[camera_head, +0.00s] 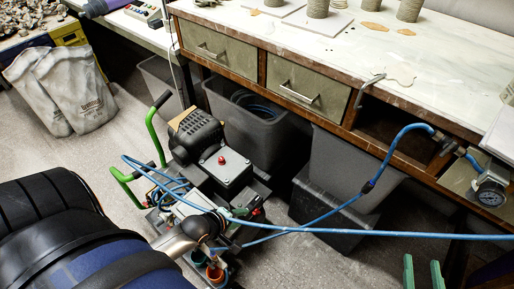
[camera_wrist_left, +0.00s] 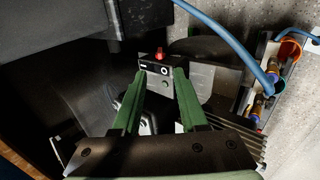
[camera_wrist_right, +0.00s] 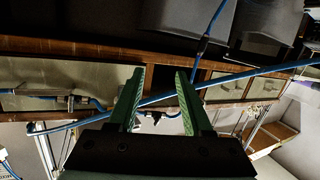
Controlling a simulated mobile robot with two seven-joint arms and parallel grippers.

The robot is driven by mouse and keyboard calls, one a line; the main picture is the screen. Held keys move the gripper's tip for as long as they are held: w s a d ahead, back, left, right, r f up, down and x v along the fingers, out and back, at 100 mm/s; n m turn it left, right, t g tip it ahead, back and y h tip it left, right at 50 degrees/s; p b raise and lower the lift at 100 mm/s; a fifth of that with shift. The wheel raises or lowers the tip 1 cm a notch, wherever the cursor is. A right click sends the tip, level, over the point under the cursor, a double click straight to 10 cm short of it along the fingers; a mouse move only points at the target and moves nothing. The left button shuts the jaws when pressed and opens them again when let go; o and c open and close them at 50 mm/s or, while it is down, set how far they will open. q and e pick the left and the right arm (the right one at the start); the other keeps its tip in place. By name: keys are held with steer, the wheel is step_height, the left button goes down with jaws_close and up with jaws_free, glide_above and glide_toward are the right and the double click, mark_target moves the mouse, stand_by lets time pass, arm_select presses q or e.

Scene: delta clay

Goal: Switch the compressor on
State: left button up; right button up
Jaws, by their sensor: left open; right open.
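The compressor (camera_head: 195,133) stands on the floor in the middle of the head view, with green handles at its left. Its grey box (camera_head: 225,177) has a red knob (camera_head: 221,160) on top. In the left wrist view the box face has a dark panel (camera_wrist_left: 155,68) and a small green button; the red knob (camera_wrist_left: 160,54) stands above. My left gripper (camera_wrist_left: 161,72) is open, its fingertips appearing on both sides of the panel; contact cannot be told. It is not clearly visible in the head view. My right gripper (camera_head: 422,262) is open and empty at the lower right.
A blue hose (camera_head: 340,233) runs from the compressor across the floor area to the right. Grey bins (camera_head: 345,163) stand under a workbench (camera_head: 340,62) with drawers. A pressure gauge (camera_head: 490,196) hangs at the bench's right. White sacks (camera_head: 65,90) lean at the left.

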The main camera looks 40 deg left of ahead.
mark_target(254, 214)
arm_select(q)
steer(key=b+x, duration=0.2)
steer(key=x, duration=0.3)
steer(key=b+x, duration=0.2)
steer(key=x, duration=0.2)
steer(key=shift+w+f+b, duration=0.1)
steer(key=shift+f+b, duration=0.05)
steer(key=shift+b, duration=0.2)
steer(key=shift+w+f+b, duration=0.4)
steer(key=shift+f, duration=0.15)
steer(key=shift+w+d+f, duration=0.1)
steer(key=shift+w+f, duration=0.25)
steer(key=shift+w, duration=0.05)
arm_select(e)
steer(key=s+r+n+t+y, duration=0.2)
steer(key=r+n+y, duration=0.1)
steer(key=r, duration=0.4)
steer(key=s+a+r+n+t+y, duration=0.1)
steer(key=s+r+n+t+y, duration=0.1)
steer(key=r+y, duration=0.2)
steer(key=s+a+r+n+t+y, duration=0.1)
steer(key=s+r+n+t+y, duration=0.1)
steer(key=r, duration=0.8)
steer(key=shift+s+r+n+t+y, duration=0.2)
steer(key=shift+n+t+y, duration=0.2)
steer(key=shift+n+y, duration=0.5)
arm_select(q)
steer(key=shift+c, duration=0.4)
jaws_close()
